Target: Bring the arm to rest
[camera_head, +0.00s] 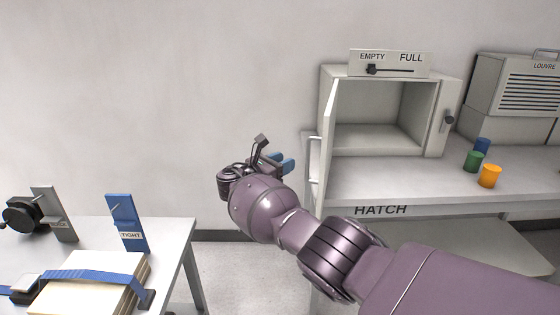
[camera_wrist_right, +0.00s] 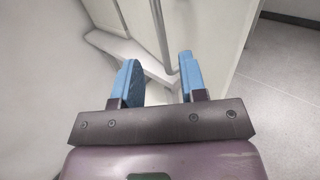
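My right arm reaches in from the lower right in the head view. Its gripper (camera_head: 284,162) is in front of the left side of the hatch cabinet, close to the open hatch door (camera_head: 328,140). In the right wrist view the two blue fingers of the right gripper (camera_wrist_right: 158,80) are apart with nothing between their tips. A vertical bar, perhaps the door handle, shows beyond the fingers; whether they touch it I cannot tell. My left gripper is not in view.
The hatch cabinet (camera_head: 431,117) stands open and empty on a counter (camera_head: 400,187). Green (camera_head: 473,162), blue (camera_head: 482,146) and orange (camera_head: 489,176) cylinders stand to its right, near a louvre box (camera_head: 515,90). A table (camera_head: 171,240) with a strapped stack (camera_head: 85,290) is at left.

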